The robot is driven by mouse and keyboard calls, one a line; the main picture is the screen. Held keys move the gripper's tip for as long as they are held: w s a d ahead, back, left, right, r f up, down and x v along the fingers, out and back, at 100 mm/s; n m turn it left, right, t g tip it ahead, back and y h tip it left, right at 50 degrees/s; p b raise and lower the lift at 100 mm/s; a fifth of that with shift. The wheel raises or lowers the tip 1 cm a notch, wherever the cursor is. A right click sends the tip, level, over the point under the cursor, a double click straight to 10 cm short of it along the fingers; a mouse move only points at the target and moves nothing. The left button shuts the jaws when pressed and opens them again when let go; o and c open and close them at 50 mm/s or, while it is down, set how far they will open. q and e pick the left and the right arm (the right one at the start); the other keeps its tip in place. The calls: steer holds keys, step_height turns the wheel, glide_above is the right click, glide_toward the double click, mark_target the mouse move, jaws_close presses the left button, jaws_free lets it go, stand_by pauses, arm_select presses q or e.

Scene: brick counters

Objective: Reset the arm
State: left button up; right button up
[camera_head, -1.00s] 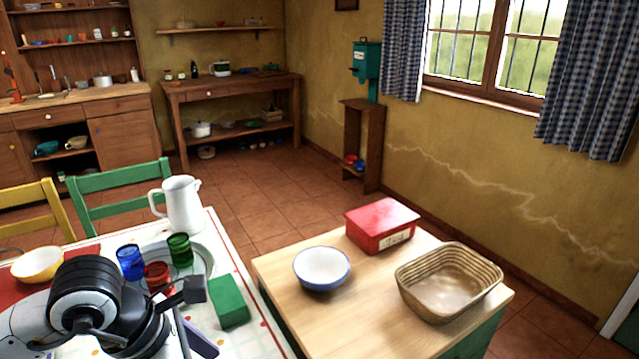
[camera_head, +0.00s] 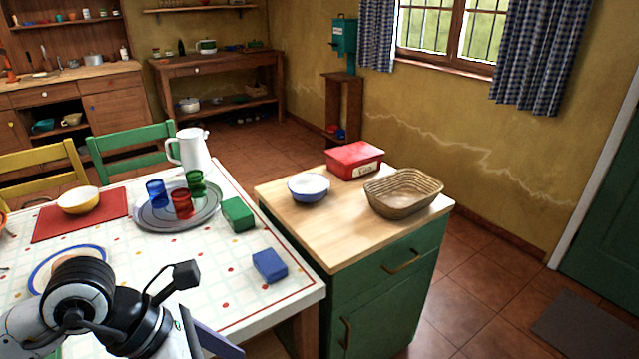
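My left arm (camera_head: 70,295) comes in at the bottom left, over the near part of the white dotted table. Its black wrist and a bracket with a small black block show clearly. Only a bluish-grey piece of my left gripper (camera_head: 215,343) shows at the bottom edge, so its opening cannot be told. I see nothing held in the visible part. My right arm and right gripper are out of view.
The table (camera_head: 225,305) holds a blue box (camera_head: 269,265), a green box (camera_head: 238,214), a grey tray (camera_head: 150,221) with coloured glasses, a white jug (camera_head: 194,150) and a yellow bowl (camera_head: 79,203). A green cabinet (camera_head: 385,290) adjoins it, with a basket (camera_head: 402,207).

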arm_select(q)
steer(key=s+d+r+n+g+h, duration=0.25)
steer(key=s+d+h, duration=0.2)
steer(key=d, duration=0.35)
steer(key=w+d+r+n+t+h, duration=0.3)
steer(key=w+r+n+t+h, duration=0.2)
steer(key=r+n+t+h, duration=0.45)
steer(key=w+a+f+n+t+y, duration=0.7)
steer(key=n+t, duration=0.1)
steer(key=n, duration=0.8)
steer(key=a+f+n+y, duration=0.65)
steer(key=f+n, duration=0.25)
steer(key=f, duration=0.3)
steer(key=s+a+f+n+g+y, duration=0.1)
steer(key=s+f+n+g+y, duration=0.1)
steer(key=s+f, duration=0.5)
steer(key=s+a+f+n+g+y, duration=0.2)
steer(key=s+f+n+g, duration=0.3)
steer(key=f, duration=0.7)
steer(key=shift+s+a+f+n+y, duration=0.2)
steer(key=shift+s+n+y, duration=0.25)
steer(key=shift+s, duration=0.75)
